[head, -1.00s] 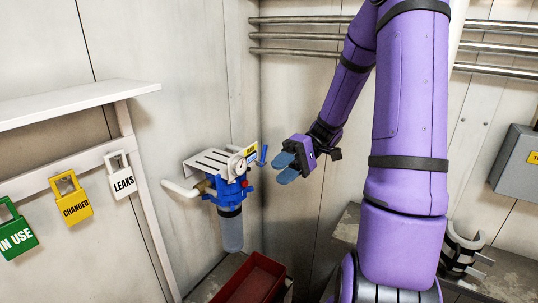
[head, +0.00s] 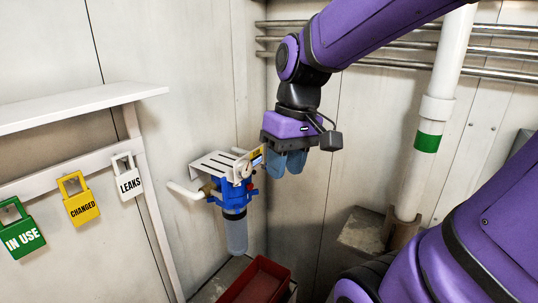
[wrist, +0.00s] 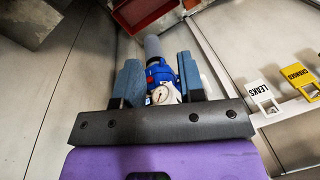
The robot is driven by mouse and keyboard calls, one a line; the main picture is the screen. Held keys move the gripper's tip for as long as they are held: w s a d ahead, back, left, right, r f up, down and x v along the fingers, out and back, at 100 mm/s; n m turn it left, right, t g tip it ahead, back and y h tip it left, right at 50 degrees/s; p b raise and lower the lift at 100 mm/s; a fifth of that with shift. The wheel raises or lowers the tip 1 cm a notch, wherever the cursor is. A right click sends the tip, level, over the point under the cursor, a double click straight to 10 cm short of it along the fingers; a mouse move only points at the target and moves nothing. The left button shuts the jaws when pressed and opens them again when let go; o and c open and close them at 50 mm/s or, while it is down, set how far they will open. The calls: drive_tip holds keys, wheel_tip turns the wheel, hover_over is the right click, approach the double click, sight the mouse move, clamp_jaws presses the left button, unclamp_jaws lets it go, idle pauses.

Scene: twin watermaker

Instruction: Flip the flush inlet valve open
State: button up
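A blue filter head (head: 232,192) with a clear bowl (head: 236,236) below hangs under a white slotted bracket (head: 214,164) on the left wall. In the wrist view the blue filter head (wrist: 158,74) and its round gauge (wrist: 160,95) lie beyond and between my fingers. My gripper (head: 284,172) is open, fingers pointing down, beside the right end of the filter unit. In the wrist view my gripper (wrist: 158,64) has its two blue fingers apart with nothing held. The small blue lever at the unit's right is mostly hidden by my gripper; I cannot tell its angle or any contact.
A red bin (head: 258,281) stands below the filter. A white shelf (head: 70,107) juts out at left, with green, yellow (head: 80,205) and white (head: 128,180) lock-shaped tags. Metal pipes run along the back wall. A white pipe (head: 436,110) stands at right.

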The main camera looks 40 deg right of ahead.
drive_tip(key=w+d+r+m+t+h, duration=0.2)
drive_tip(key=w+d+r+m, duration=0.3)
drive_tip(key=w, duration=0.4)
drive_tip(key=w+d+f+m+g, duration=0.1)
drive_tip(key=w+d+f+m, duration=0.3)
drive_tip(key=w, duration=0.3)
drive_tip(key=w+d+f+m+g, duration=0.1)
drive_tip(key=w+d+f+m, duration=0.1)
drive_tip(key=w+d+m, duration=0.4)
drive_tip(key=shift+n, duration=0.5)
drive_tip(key=f, duration=0.3)
drive_tip(key=a+f, duration=0.1)
drive_tip(key=f, duration=0.2)
drive_tip(key=w+f, duration=0.1)
drive_tip(key=f, duration=0.3)
drive_tip(key=shift+a+f, duration=0.1)
drive_tip(key=shift+a, duration=0.2)
clamp_jaws()
